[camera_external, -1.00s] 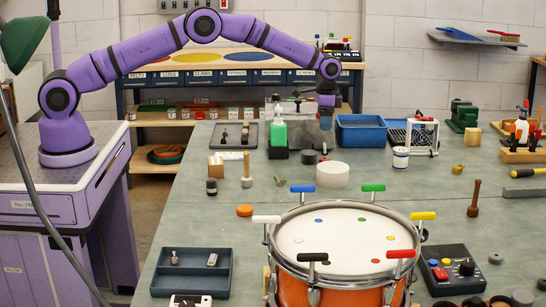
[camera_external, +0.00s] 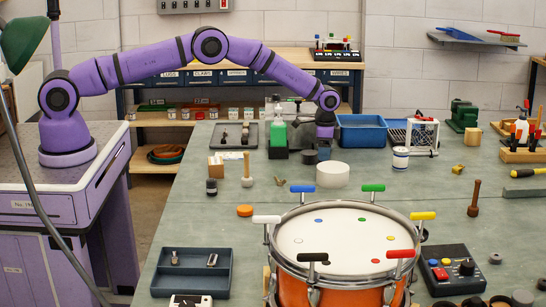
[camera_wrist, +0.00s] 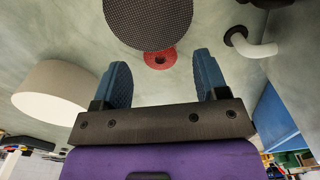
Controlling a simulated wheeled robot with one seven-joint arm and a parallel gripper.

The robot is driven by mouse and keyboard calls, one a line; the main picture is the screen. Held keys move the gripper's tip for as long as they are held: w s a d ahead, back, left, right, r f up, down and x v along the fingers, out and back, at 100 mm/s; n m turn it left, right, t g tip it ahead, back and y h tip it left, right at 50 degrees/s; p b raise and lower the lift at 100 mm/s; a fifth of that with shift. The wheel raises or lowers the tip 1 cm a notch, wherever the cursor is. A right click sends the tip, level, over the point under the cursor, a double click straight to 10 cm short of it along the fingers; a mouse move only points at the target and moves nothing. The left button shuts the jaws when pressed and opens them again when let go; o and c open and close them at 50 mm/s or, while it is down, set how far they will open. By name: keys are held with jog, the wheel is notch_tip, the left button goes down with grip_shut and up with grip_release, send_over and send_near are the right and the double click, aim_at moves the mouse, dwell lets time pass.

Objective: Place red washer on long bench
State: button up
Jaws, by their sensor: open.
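The red washer (camera_wrist: 159,60) appears in the wrist view as a thin red ring with a dark centre hole. It lies just beyond and between the fingertips of my gripper (camera_wrist: 163,72). A black textured disc (camera_wrist: 148,15) borders its far side. My gripper (camera_external: 324,150) is open, with its two blue fingers apart and nothing between them. In the external view it is low over the far part of the long bench (camera_external: 225,212). I cannot make out the washer in that view. The grey-green bench top shows around the washer in the wrist view.
A white cylinder (camera_external: 332,174) stands close in front of my gripper. A green bottle (camera_external: 278,133) and black block stand left, a blue bin (camera_external: 361,130) right. The drum (camera_external: 345,247) fills the front middle. Bare bench lies between the cylinder and the white can (camera_external: 400,158).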

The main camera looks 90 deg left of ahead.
notch_tip(320, 180, down, 2)
jog(key=c, duration=1.1)
jog(key=shift+r, duration=0.1)
notch_tip(320, 180, up, 9)
jog(key=shift+f, duration=0.1)
jog(key=s+d+r+n, duration=0.2)
jog(key=s+d+r, duration=0.1)
jog(key=s+d, duration=1.7)
jog(key=shift+s+d, duration=0.2)
jog(key=shift+s, duration=0.95)
